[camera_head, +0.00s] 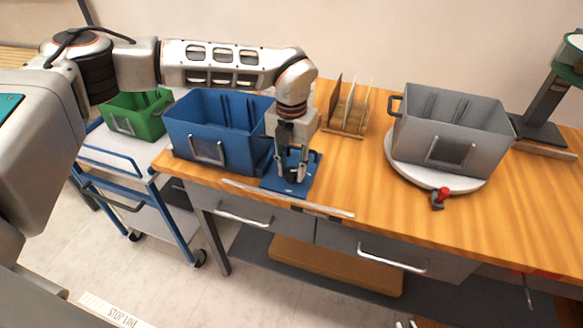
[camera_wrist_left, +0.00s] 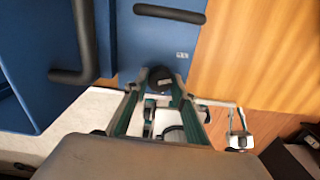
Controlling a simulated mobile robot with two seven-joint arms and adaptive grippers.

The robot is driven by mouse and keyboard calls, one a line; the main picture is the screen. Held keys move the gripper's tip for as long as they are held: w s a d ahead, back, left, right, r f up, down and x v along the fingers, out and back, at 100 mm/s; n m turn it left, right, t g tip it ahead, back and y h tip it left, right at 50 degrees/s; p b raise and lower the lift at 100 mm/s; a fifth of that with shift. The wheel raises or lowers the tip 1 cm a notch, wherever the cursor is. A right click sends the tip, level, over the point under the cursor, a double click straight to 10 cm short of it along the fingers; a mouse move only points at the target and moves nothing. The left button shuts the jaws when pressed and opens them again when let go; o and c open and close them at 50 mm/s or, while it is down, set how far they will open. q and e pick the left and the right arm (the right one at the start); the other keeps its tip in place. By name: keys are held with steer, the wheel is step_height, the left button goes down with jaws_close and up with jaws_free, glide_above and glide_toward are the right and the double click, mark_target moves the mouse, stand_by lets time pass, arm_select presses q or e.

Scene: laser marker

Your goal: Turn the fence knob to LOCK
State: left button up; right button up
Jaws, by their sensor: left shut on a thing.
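A blue fixture plate (camera_head: 303,188) lies at the front edge of the wooden table, just right of a blue bin (camera_head: 205,125). My left gripper (camera_head: 292,178) points down over this plate. In the left wrist view, a dark round knob (camera_wrist_left: 160,78) sits at the blue plate (camera_wrist_left: 150,45), between the tips of my left gripper (camera_wrist_left: 162,88), which is shut on it. The fingers hide much of the knob in the head view, and I cannot read any LOCK marking. My right gripper is not in view.
A grey bin (camera_head: 460,125) stands on a white round turntable (camera_head: 400,172), with a red-topped knob (camera_head: 443,193) in front. A wooden rack (camera_head: 347,115) with upright plates stands behind my gripper. A green bin (camera_head: 135,115) sits at far left. The table between plate and turntable is clear.

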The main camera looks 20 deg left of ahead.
mark_target(291, 171)
arm_select(q)
steer(key=shift+n, duration=0.7)
steer(key=o, duration=1.1)
steer(key=shift+r, duration=0.1)
step_height(291, 171, up, 12)
steer(key=shift+f, duration=0.1)
